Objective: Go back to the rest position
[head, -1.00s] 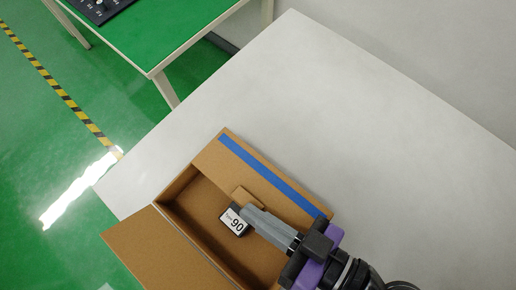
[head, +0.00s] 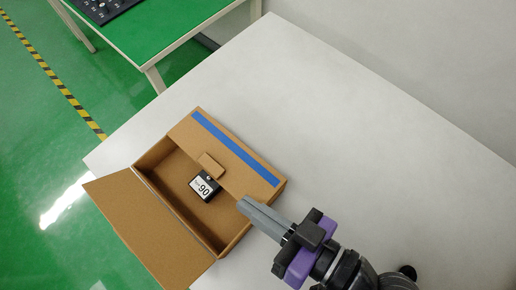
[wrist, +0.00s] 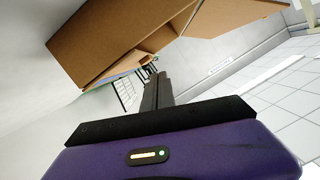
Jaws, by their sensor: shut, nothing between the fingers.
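My gripper (head: 241,204) is shut and empty in the head view. Its grey fingers lie together, with the tips over the right side of an open cardboard box (head: 154,157). In the wrist view the closed fingers (wrist: 157,82) point toward the box (wrist: 110,45). A small black block with a white label reading 90 (head: 203,186) lies inside the box, apart from the fingertips. I cannot tell from the wrist view where the block is.
The box stands on a white table (head: 330,120) with its flaps open; one flap (head: 235,148) has a blue stripe. A green table (head: 160,30) with a black panel (head: 100,8) stands at the back left. The white table's far right part is clear.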

